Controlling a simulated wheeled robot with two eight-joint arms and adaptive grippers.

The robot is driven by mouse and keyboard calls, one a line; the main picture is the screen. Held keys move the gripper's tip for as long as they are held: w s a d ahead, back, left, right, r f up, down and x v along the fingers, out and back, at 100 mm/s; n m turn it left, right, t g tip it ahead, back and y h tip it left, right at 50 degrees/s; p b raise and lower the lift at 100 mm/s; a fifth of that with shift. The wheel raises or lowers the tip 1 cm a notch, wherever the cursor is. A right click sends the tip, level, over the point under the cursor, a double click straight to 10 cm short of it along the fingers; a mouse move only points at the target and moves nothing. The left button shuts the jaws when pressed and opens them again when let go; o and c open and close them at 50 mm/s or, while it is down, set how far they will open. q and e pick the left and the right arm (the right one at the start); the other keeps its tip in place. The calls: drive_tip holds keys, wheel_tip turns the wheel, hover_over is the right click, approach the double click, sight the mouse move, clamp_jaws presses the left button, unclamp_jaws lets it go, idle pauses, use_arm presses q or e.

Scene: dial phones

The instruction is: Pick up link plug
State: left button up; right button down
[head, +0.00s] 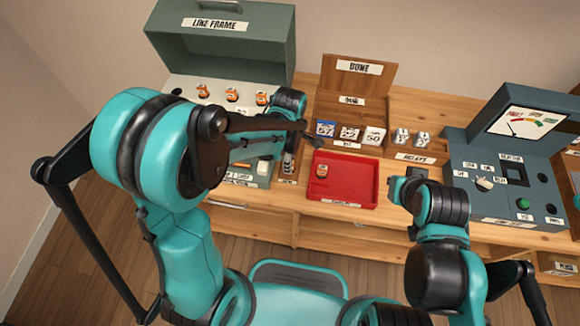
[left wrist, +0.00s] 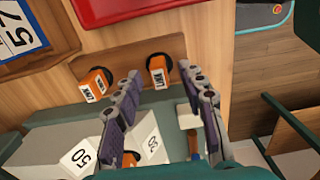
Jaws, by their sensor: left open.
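Two orange link plugs with white LINK labels show in the left wrist view, one on the left (left wrist: 92,84) and one on the right (left wrist: 156,74). Both stand in dark round holes in a wooden block (left wrist: 125,62). My left gripper (left wrist: 162,80) is open, its two fingertips on either side of the right plug, which shows in the gap; contact cannot be told. In the head view my left gripper (head: 308,138) is over the small wooden block beside the red tray, and the plugs are largely hidden. My right gripper (head: 408,178) is dark and small, its jaws unclear.
A red tray (head: 345,202) holds one orange-and-white piece (head: 322,170). The grey-green line frame (head: 222,45) has several orange pieces at its base. A wooden rack of number cards (head: 350,115) stands behind the tray. A grey test console (head: 505,180) is at the right.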

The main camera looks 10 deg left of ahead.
use_arm(q)
wheel_tip(320, 180, down, 3)
drive_tip(key=shift+w+r+b, duration=0.1)
drive_tip(key=shift+r+b, duration=0.05)
drive_tip(key=shift+b, duration=0.2)
drive_tip(key=shift+r, duration=0.1)
clamp_jaws()
wheel_tip(320, 180, up, 5)
drive_tip(key=shift+f+p, duration=0.2)
drive_tip(key=shift+p, duration=1)
drive_tip(key=s+d+r+p, duration=0.3)
drive_tip(key=s+d+r, duration=0.3)
drive_tip(key=d, duration=0.3)
drive_tip(key=shift+s+r, duration=0.2)
drive_tip(key=shift+s, duration=0.45)
drive_tip(key=shift+d, duration=0.1)
